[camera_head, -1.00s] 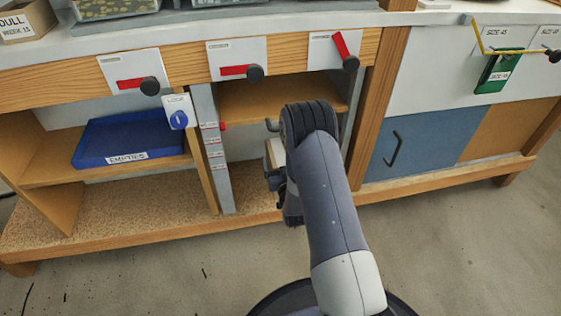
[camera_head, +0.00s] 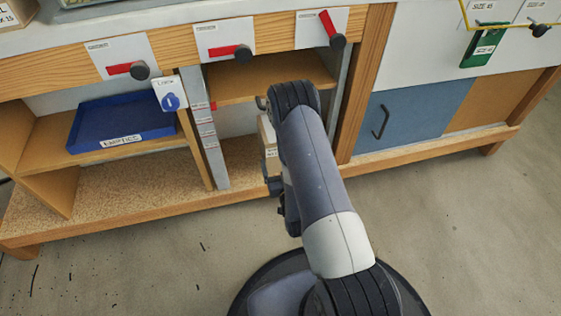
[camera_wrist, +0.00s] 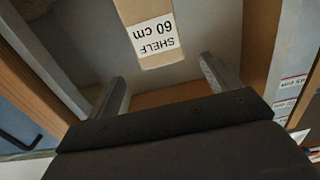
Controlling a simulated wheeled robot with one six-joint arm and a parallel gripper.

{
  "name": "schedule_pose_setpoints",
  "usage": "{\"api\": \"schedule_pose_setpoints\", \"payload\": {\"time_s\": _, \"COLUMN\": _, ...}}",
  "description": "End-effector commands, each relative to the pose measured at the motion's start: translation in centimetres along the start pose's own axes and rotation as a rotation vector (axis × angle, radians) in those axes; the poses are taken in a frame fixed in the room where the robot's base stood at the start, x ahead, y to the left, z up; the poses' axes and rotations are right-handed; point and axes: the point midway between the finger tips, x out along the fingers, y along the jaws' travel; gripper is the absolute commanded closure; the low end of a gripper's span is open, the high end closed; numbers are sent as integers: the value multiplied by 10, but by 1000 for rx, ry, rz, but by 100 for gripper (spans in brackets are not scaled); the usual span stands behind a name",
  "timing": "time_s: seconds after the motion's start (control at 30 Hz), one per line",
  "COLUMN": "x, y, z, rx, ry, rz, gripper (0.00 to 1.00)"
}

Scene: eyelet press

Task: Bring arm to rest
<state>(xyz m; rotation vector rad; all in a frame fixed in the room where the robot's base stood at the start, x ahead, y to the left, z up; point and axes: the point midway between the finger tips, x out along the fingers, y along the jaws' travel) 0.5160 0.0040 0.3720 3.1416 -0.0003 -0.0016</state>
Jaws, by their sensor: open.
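My arm (camera_head: 318,165) is bent up in front of the bench, its elbow before the middle open compartment (camera_head: 265,78). In the wrist view my gripper (camera_wrist: 162,72) is open, with two grey fingers apart and nothing between them. A cardboard box (camera_wrist: 150,30) labelled "SHELF 60 cm" stands beyond the fingertips, apart from them; its label reads upside down. In the head view the arm hides most of the gripper and part of the box (camera_head: 266,131).
A blue "EMPTIES" tray (camera_head: 95,137) lies on the left shelf. Red-handled levers (camera_head: 229,51) line the bench front. Bare floor (camera_head: 120,275) lies in front.

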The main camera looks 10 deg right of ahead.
Motion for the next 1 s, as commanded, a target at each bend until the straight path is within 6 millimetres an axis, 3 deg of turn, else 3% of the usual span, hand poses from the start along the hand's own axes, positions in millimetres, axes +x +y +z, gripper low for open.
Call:
{"api": "schedule_pose_setpoints", "payload": {"time_s": 0.67, "x": 0, "y": 0, "z": 0, "rx": 0, "ry": 2, "rz": 0, "gripper": 17}}
{"api": "schedule_pose_setpoints", "payload": {"time_s": 0.87, "x": 22, "y": 0, "z": 1, "rx": 0, "ry": 6, "rz": 0, "gripper": 17}}
{"api": "schedule_pose_setpoints", "payload": {"time_s": 1.0, "x": 50, "y": 0, "z": 2, "rx": 0, "ry": 7, "rz": 0, "gripper": 17}}
